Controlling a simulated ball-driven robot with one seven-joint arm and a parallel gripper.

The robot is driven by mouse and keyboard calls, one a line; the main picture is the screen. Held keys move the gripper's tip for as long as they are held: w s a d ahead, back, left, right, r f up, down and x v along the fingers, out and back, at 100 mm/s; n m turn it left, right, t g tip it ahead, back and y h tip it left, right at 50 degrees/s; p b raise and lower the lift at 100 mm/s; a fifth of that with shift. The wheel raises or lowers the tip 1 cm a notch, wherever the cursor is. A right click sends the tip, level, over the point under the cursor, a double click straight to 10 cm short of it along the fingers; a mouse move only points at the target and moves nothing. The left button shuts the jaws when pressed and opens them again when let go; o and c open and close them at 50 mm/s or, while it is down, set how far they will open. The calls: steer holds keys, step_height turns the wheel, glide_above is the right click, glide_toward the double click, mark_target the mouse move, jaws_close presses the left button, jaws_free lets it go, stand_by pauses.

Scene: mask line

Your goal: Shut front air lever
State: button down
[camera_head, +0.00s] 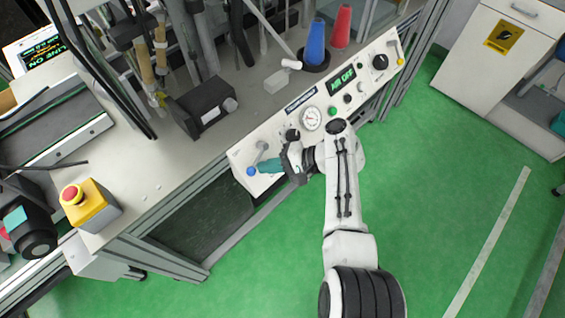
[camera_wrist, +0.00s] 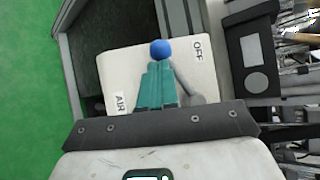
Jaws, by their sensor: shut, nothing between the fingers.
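The front air lever has a blue ball knob (camera_head: 251,171) and a grey arm, at the left end of the sloped white control panel. In the wrist view its blue knob (camera_wrist: 160,48) stands just beyond my fingertips, between the AIR label (camera_wrist: 120,103) and the OFF label (camera_wrist: 198,49). The grey lever arm (camera_wrist: 187,88) slants beside my fingers, partly hidden by them. My gripper (camera_head: 262,166) has teal fingers, shut and empty, pointing at the knob; they also show in the wrist view (camera_wrist: 158,66). I cannot tell whether they touch the knob.
The panel display (camera_head: 342,79) reads AIR OFF. A gauge (camera_head: 312,119), a green button (camera_head: 333,111) and a dark knob (camera_head: 380,62) sit along the panel. A yellow emergency-stop box (camera_head: 92,207) stands on the bench at left. The green floor at right is open.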

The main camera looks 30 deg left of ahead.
steer(key=shift+s+a+r+m+t+y+p, duration=0.2)
steer(key=shift+m+y+p, duration=0.25)
steer(key=shift+m, duration=0.35)
steer(key=shift+s+a+r+m+t+y+p, duration=0.2)
steer(key=shift+m+t+y+p, duration=0.25)
steer(key=shift+m, duration=0.35)
steer(key=shift+s+a+r+m+t+y+p, duration=0.1)
steer(key=shift+a+r+m+t+y+p, duration=0.1)
steer(key=shift+m+y+p, duration=0.45)
steer(key=shift+m, duration=0.25)
